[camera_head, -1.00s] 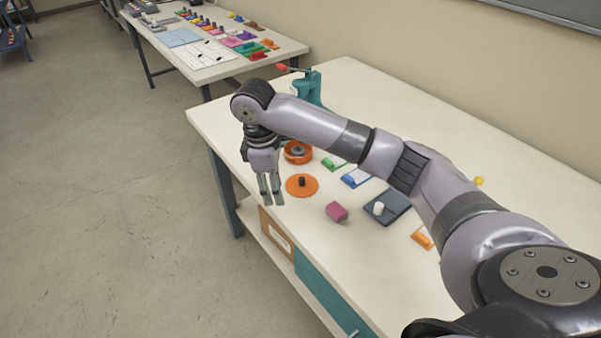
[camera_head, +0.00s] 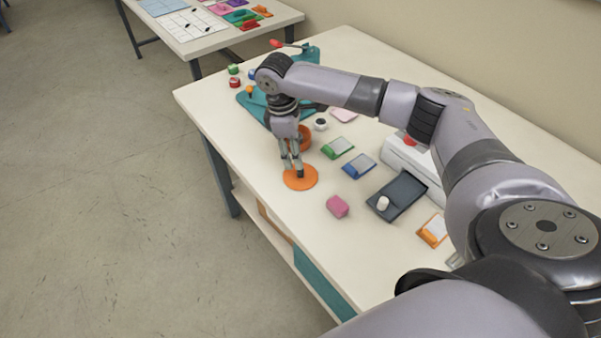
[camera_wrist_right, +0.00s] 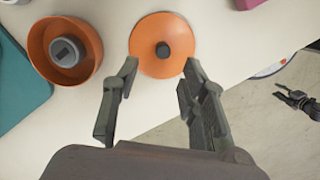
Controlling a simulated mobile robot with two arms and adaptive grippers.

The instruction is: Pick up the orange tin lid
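The orange tin lid (camera_head: 301,178) is a flat round disc with a dark knob, lying on the white table near its left edge. In the right wrist view the lid (camera_wrist_right: 162,38) lies just beyond the fingertips, its knob (camera_wrist_right: 162,50) roughly between them.
An orange round tin (camera_wrist_right: 88,30) with a grey item inside stands beside the lid. A pink block (camera_head: 337,206), a dark tray (camera_head: 408,190) with a white piece, and green and blue cards lie to the right. The table's edge is close to the lid.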

